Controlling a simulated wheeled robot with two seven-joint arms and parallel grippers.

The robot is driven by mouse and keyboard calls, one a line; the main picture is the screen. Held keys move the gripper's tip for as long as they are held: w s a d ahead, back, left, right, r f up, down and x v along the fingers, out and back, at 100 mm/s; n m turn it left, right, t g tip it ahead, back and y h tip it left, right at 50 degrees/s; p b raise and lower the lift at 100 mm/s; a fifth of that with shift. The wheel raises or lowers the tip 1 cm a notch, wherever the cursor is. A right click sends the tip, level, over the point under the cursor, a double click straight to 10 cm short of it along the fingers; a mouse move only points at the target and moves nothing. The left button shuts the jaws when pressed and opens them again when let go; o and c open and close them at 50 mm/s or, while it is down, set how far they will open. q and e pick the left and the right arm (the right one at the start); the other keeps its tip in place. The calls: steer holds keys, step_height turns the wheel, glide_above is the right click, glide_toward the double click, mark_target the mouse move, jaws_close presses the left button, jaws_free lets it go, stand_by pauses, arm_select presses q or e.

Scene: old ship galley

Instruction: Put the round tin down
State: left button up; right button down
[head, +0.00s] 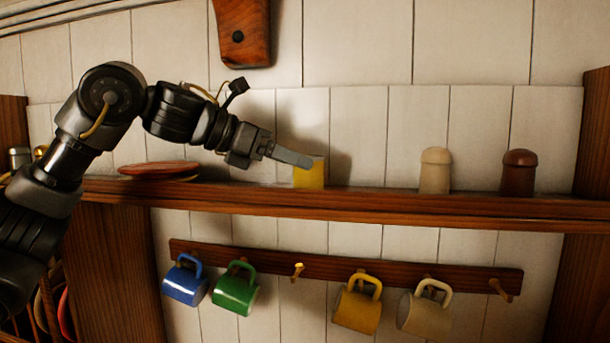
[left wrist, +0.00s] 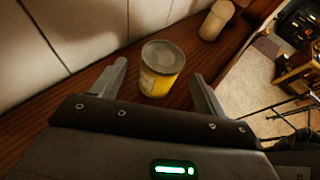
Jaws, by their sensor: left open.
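The round tin (head: 311,174) is yellow and stands upright on the wooden shelf in the head view. In the left wrist view the tin (left wrist: 162,70) shows a grey lid and stands on the shelf boards between and a little beyond the fingertips. My left gripper (head: 300,160) reaches in from the left at the tin, and its near finger hides part of the tin's top. In the left wrist view the left gripper's fingers (left wrist: 160,80) are spread wide, with a gap on each side of the tin. My right gripper is not in view.
A pale shaker (head: 435,171) and a dark brown shaker (head: 519,172) stand on the shelf (head: 400,202) to the right. Red plates (head: 158,168) lie to the left. Below, a blue mug (head: 184,282), green mug (head: 236,290), yellow mug (head: 357,306) and cream mug (head: 424,311) hang from a rail.

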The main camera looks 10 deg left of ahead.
arm_select(q)
steer(key=b+v, duration=0.1)
steer(key=v, duration=0.6)
steer(key=shift+s, duration=0.1)
